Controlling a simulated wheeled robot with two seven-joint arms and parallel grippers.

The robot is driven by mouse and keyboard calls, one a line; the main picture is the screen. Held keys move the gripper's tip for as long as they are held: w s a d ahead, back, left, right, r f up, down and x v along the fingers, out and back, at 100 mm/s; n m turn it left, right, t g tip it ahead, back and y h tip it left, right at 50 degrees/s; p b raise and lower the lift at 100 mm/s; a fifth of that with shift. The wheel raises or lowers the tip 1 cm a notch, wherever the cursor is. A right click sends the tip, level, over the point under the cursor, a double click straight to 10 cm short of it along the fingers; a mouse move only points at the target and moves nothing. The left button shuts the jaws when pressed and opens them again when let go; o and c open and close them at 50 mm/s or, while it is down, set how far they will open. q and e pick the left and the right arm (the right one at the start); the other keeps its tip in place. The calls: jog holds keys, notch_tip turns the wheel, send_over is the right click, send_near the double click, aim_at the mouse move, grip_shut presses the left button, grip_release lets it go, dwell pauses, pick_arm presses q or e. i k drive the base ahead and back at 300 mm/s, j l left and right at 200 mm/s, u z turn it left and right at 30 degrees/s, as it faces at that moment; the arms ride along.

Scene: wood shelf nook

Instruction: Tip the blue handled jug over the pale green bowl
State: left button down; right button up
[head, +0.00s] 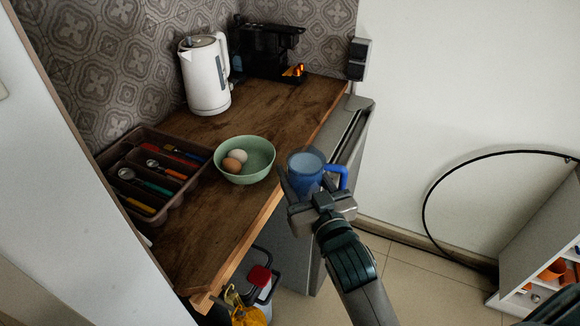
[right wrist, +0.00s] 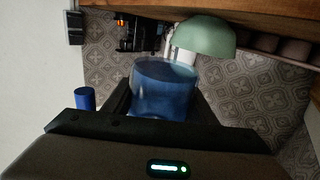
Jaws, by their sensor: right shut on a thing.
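The blue handled jug (head: 305,174) is held about upright just right of the pale green bowl (head: 246,172), beside the counter's front edge. Its handle (head: 338,175) points right. My right gripper (head: 308,188) is shut on the jug's body. The right wrist view, which looks upside down, shows the jug (right wrist: 164,90) between the dark fingers (right wrist: 164,108) and the bowl (right wrist: 204,36) beyond it. The bowl stands on the wooden counter with a white and a brown egg (head: 235,160) inside. I cannot tell what the jug holds. My left gripper is not in view.
A cutlery tray (head: 180,207) stands left of the bowl. A white kettle (head: 205,75) and a black coffee machine (head: 265,50) stand at the back. The wooden counter (head: 285,112) is bare behind the bowl. A grey appliance (head: 348,130) stands right of the counter.

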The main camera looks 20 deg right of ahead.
aim_at(261, 153)
jog(key=l+u, duration=0.15)
jog(key=u, duration=0.45)
jog(key=k+l+u, duration=0.1)
jog(key=l+u, duration=0.2)
jog(key=l, duration=0.15)
jog(key=k+l+u, duration=0.15)
jog(key=l+u, duration=0.2)
jog(key=k+l, duration=0.15)
jog(key=l, duration=0.25)
jog(key=k+l+u, duration=0.1)
jog(key=l, duration=0.25)
jog(key=k+l, duration=0.25)
jog(key=l, duration=0.15)
jog(key=k+l+u, duration=0.1)
jog(key=l, duration=0.25)
jog(key=i+j, duration=0.35)
